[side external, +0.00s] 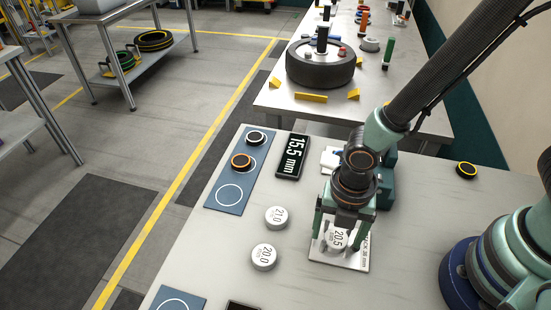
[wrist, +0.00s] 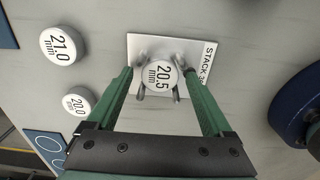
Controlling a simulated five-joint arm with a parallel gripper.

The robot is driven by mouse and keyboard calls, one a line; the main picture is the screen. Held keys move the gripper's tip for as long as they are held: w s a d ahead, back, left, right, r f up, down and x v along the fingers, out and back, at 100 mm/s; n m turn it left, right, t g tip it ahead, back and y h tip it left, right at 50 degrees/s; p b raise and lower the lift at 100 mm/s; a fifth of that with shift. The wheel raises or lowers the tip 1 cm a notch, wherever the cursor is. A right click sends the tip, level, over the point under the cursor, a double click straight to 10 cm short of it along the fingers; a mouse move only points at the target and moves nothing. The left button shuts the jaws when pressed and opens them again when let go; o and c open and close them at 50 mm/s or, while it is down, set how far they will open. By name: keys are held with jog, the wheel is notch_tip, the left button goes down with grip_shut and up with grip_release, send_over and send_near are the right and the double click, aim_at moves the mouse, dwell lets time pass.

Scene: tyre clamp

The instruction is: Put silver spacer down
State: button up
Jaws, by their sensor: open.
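A silver spacer marked 20.5 mm (side external: 336,239) sits at the white plate labelled STACK (side external: 352,258), among short metal pins. The wrist view shows the spacer (wrist: 160,77) upright with its label facing up, and the plate (wrist: 196,51) under it. My gripper (side external: 342,232) is low over the plate. In the wrist view its green fingers (wrist: 157,82) stand apart on either side of the spacer, with a visible gap at each side. Whether anything lies beneath the spacer is hidden.
Silver spacers marked 21.0 (side external: 276,217) and 20.0 (side external: 264,256) lie left of the plate. A blue mat (side external: 221,199) holds two dark rings (side external: 242,161). A black display reading 15.5 mm (side external: 291,157) and a green block (side external: 386,190) are nearby. The bench's right part is mostly clear.

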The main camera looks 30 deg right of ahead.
aim_at(336, 238)
notch_tip(336, 238, up, 12)
jog(key=w+d+r+m+t, duration=0.2)
jog(key=d+r+m, duration=0.3)
jog(key=d+m, duration=0.4)
jog(key=w+d+r+m+t, duration=0.3)
jog(key=d+r+m, duration=0.3)
jog(key=m, duration=1.2)
jog(key=w+d, duration=0.1)
jog(key=d, duration=0.2)
jog(key=shift+d+r+t, duration=0.25)
jog(key=shift+r+t, duration=0.05)
